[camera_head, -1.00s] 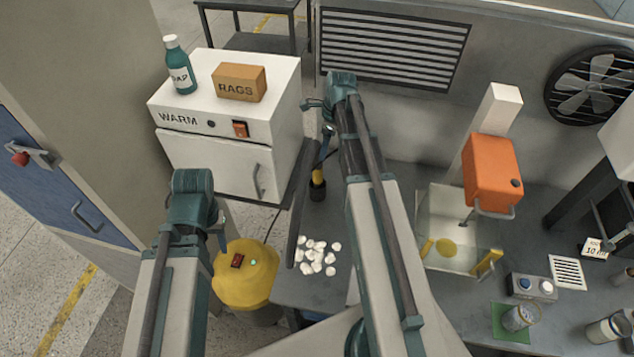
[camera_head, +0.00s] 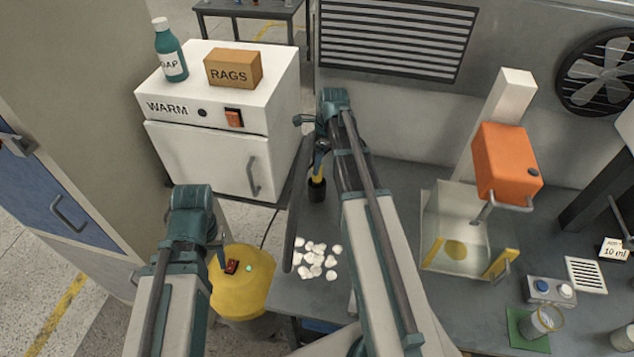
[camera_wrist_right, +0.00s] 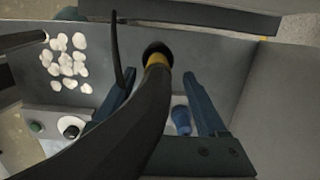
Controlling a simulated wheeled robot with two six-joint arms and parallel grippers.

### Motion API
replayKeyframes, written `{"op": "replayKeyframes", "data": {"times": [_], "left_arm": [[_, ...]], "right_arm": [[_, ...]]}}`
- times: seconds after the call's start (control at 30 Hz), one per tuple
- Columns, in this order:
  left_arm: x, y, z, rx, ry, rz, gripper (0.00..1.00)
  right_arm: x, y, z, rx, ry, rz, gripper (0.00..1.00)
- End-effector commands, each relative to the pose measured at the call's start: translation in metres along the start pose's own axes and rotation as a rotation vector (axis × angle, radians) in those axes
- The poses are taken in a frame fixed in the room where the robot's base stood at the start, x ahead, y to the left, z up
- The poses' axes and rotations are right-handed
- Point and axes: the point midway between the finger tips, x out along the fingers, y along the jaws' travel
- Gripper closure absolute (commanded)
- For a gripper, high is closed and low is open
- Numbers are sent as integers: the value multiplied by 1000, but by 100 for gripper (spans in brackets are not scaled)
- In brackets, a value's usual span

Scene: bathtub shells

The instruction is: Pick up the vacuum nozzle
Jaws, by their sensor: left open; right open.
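The vacuum nozzle, a black hose end with a yellow collar (camera_head: 317,172) and dark tip, points down above the grey bench. In the right wrist view its yellow collar (camera_wrist_right: 156,60) shows between the finger tips, with the thick dark hose crossing in front. My right gripper (camera_wrist_right: 160,76) is open, with its fingers on either side of the hose and apparently apart from it. In the head view, my right gripper (camera_head: 320,150) is partly hidden by its own wrist. My left gripper (camera_head: 221,245) is open beside the yellow vacuum canister (camera_head: 243,285), mostly hidden by its arm.
Several white shells (camera_head: 316,260) lie on the bench near the nozzle. The white warmer (camera_head: 205,165) stands behind, bearing a soap bottle (camera_head: 170,55) and a rags box (camera_head: 233,70). An orange machine (camera_head: 503,165) and clear bin (camera_head: 440,255) stand to the right.

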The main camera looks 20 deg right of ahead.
Motion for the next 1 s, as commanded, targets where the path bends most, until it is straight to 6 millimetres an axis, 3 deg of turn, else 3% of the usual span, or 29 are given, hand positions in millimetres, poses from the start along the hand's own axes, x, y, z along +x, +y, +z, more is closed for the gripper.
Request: {"op": "replayKeyframes", "data": {"times": [0.03,0.27,0.57,0.67,1.0], "left_arm": [[12,1,-1,0,0,0,55],[38,4,-2,-1,0,0,55],[39,4,-2,-1,0,0,55],[39,4,-2,-1,0,0,55],[39,4,-2,-1,0,0,55]], "right_arm": [[12,1,1,-1,0,0,24],[40,3,4,-2,0,0,24],[40,3,5,-1,0,0,24],[40,3,5,-1,0,0,39],[40,3,5,-1,0,0,100]]}}
